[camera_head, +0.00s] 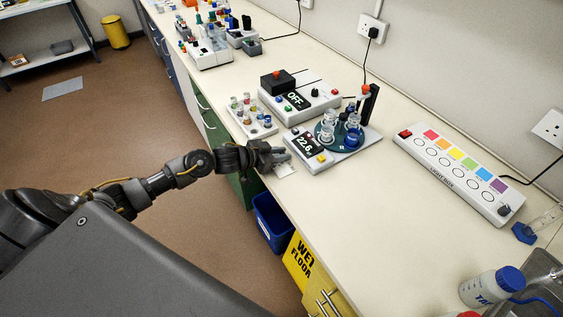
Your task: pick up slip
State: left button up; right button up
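A small pale slip (287,171) lies at the front edge of the bench, just in front of the white balance-like device showing 22.6 (310,146). My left gripper (282,156) reaches in from the left over the bench edge, its fingers right above and beside the slip. The fingers are small and partly merge with the slip and bench, so I cannot tell whether they touch it or are closed.
A tray of vials (268,129) and the device reading OFF (299,100) stand beyond the gripper. A light box (455,172) and a blue-capped bottle (492,285) are at the right. A blue bin (272,224) stands below the bench edge. The bench front in the middle is clear.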

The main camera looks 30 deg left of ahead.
pick_arm(q)
grip_shut()
jog(key=shift+r, duration=0.1)
jog(key=shift+r+b, duration=0.35)
jog(key=shift+r, duration=0.2)
jog(key=s+a+r+b, duration=0.3)
jog(key=s+a+r, duration=0.5)
jog(key=s+r, duration=0.3)
jog(key=shift+a+r, duration=0.2)
jog(key=shift+r, duration=0.2)
jog(key=shift+s, duration=0.1)
